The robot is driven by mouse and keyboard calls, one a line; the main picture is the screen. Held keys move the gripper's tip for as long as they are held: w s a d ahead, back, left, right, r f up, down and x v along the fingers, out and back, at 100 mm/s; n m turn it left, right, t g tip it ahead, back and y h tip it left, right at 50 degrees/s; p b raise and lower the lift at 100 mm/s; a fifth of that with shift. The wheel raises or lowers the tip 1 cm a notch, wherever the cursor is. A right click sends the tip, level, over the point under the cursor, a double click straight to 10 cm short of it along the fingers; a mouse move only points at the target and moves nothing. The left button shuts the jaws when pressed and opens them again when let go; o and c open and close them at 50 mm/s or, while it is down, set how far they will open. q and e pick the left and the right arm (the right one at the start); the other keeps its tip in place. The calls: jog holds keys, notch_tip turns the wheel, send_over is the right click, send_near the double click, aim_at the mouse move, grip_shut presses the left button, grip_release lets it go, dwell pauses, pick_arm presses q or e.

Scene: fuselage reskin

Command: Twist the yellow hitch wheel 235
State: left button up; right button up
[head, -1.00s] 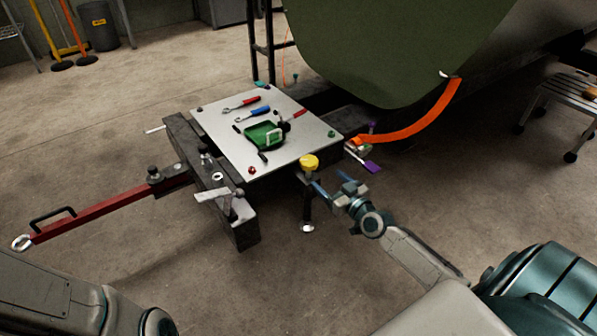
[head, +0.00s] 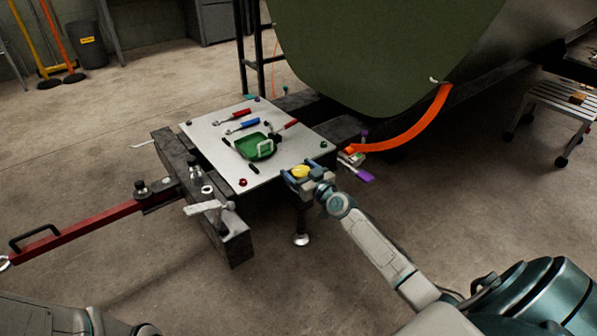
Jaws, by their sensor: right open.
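The yellow hitch wheel (head: 300,171) sits on top of a dark post with a round foot, at the near right edge of the white plate. My right gripper (head: 298,176) is open, with its blue-grey fingers on either side of the wheel. The fingers partly hide the wheel, and I cannot tell whether they touch it. My left arm shows only as a link at the bottom left; its gripper is out of the picture.
The white plate (head: 212,134) carries a green tray (head: 252,146) and several hand tools. A red tow bar (head: 90,228) extends left. An orange strap (head: 412,128) hangs from the green fuselage (head: 370,50) at the back right. Open floor lies in front.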

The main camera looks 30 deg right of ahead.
jog(key=shift+w, duration=0.2)
jog(key=c, duration=1)
jog(key=shift+o, duration=0.2)
jog(key=shift+r+p, duration=0.1)
jog(key=shift+p, duration=0.2)
